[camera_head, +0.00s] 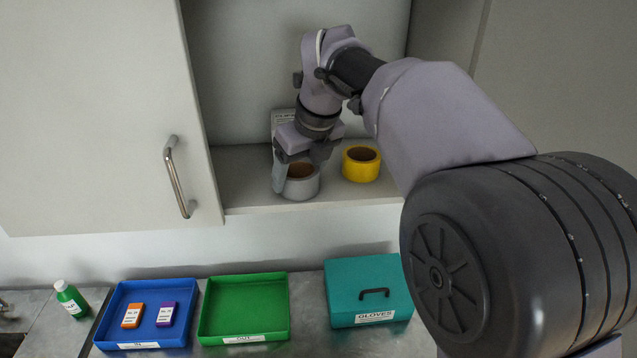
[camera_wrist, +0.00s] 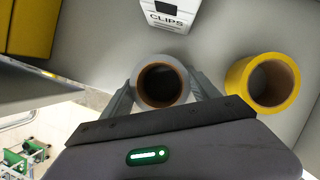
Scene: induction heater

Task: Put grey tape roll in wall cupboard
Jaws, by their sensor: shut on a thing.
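The grey tape roll (camera_head: 301,184) is on the shelf of the open wall cupboard (camera_head: 240,165), near its front edge, with its brown core facing up. It also shows in the wrist view (camera_wrist: 160,64). My gripper (camera_head: 301,166) reaches down into the cupboard and is shut on the grey tape roll, one finger on each side of it. In the wrist view my fingers (camera_wrist: 160,92) flank the roll. I cannot tell whether the roll rests fully on the shelf. Part of the roll is hidden by my gripper in the head view.
A yellow tape roll (camera_head: 361,164) stands just right of the grey roll. A white CLIPS box (camera_wrist: 171,14) is behind it. The cupboard door (camera_head: 95,120) is at left. Below, a counter holds a blue tray (camera_head: 118,298), a green tray (camera_head: 243,279), a teal GLOVES box (camera_head: 345,286) and a green bottle (camera_head: 71,300).

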